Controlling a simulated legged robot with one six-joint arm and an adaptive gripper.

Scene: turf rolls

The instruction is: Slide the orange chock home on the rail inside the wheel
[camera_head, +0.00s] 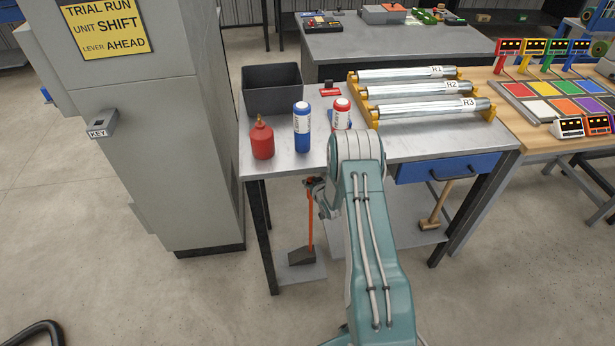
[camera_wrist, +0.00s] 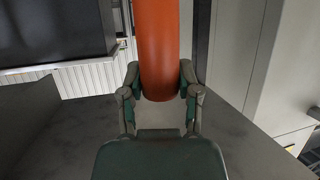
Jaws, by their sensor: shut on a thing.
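My gripper (camera_head: 316,186) is beside the front left part of the workbench, below its top, partly hidden by my arm. In the wrist view my gripper (camera_wrist: 159,74) is shut on a smooth orange handle (camera_wrist: 159,40), with a finger on each side. In the head view the orange handle (camera_head: 310,230) hangs down from my gripper to a dark wedge-shaped block (camera_head: 302,256), which appears to be the chock. The block overlaps a grey plate low by the bench leg; I cannot tell whether they touch. I can make out no rail and no wheel for certain.
The grey workbench (camera_head: 400,148) holds a red bottle (camera_head: 262,141), a blue bottle (camera_head: 302,130), a black bin (camera_head: 272,92) and rollers (camera_head: 420,90). A grey cabinet (camera_head: 180,150) stands left. A mallet (camera_head: 437,208) is under the bench. The floor at front left is mostly clear.

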